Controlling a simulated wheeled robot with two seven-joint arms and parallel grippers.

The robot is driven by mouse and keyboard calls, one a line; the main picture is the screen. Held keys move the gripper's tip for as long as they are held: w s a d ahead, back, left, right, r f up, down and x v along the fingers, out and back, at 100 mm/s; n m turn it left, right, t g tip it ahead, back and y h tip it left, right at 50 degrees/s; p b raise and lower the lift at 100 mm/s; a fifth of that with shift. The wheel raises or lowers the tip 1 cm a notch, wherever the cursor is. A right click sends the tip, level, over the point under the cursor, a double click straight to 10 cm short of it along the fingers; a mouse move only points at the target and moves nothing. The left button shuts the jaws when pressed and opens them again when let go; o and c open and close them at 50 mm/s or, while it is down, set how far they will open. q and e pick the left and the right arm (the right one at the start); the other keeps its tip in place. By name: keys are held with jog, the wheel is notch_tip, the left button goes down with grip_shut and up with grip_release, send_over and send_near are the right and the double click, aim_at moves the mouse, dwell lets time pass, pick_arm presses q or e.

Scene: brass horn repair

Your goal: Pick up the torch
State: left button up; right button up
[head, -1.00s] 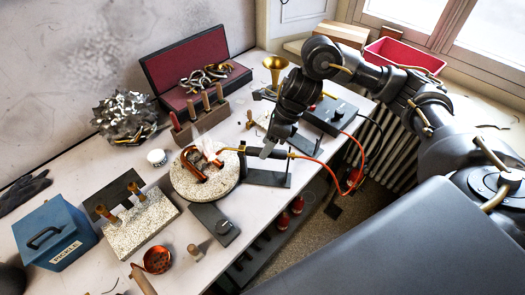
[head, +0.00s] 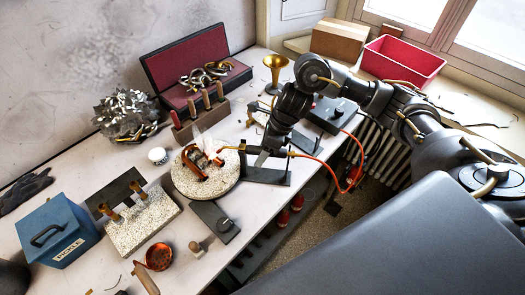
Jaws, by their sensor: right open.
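The torch (head: 280,153) has a thin brass nozzle, a dark handle and a red hose. It rests on a dark stand (head: 268,175), its nozzle pointing left over a round speckled soldering disc (head: 217,190). My right gripper (head: 262,158) is open, pointing down at the torch handle. Its fingers overlap the handle in the picture; I cannot tell whether they straddle or touch it. My left gripper is not in view.
A dark box (head: 332,116) stands behind the torch, and the red hose (head: 335,175) loops off the table's edge. Left of the disc stand a speckled block (head: 140,222) and a blue box (head: 57,230). A row of wooden-handled tools (head: 200,119) stands behind.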

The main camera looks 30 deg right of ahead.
aim_at(259, 149)
jog(key=shift+f, duration=0.15)
dwell(0.5)
jog(key=c, duration=1.1)
jog(key=shift+o, duration=0.2)
jog(key=shift+r+p, duration=0.55)
jog(key=shift+r, duration=0.1)
notch_tip(259, 149, up, 3)
jog(key=shift+w+r+p, duration=0.1)
jog(key=shift+p, duration=0.9)
jog(key=s+d+r+p, duration=0.4)
jog(key=s+r+p, duration=0.3)
jog(key=s, duration=0.6)
jog(key=shift+s+d+r, duration=0.2)
jog(key=shift+s+r, duration=0.05)
jog(key=shift+r, duration=0.7)
